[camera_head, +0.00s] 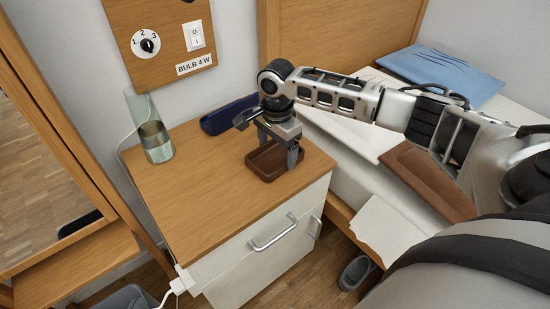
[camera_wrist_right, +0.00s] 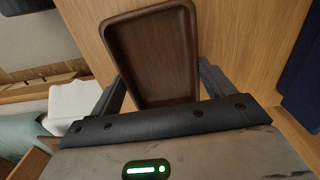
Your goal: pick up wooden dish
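The wooden dish (camera_head: 262,172) is a small dark brown rectangular tray with a raised rim. It lies on the wooden top of the bedside cabinet, near the right edge. My right gripper (camera_head: 277,154) is over it, pointing down, with its fingers spread. In the right wrist view the dish (camera_wrist_right: 155,50) lies between the two fingers, one on each side, and its near end is hidden by the gripper body. Whether the fingers touch the rim cannot be told. My left gripper is not in view.
The cabinet top (camera_head: 200,205) is clear in front. A glass with liquid (camera_head: 157,143) stands at the back left, and a dark blue case (camera_head: 228,115) lies behind the gripper. The drawer handle (camera_head: 273,233) is on the white front. The bed (camera_head: 350,140) is at the right.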

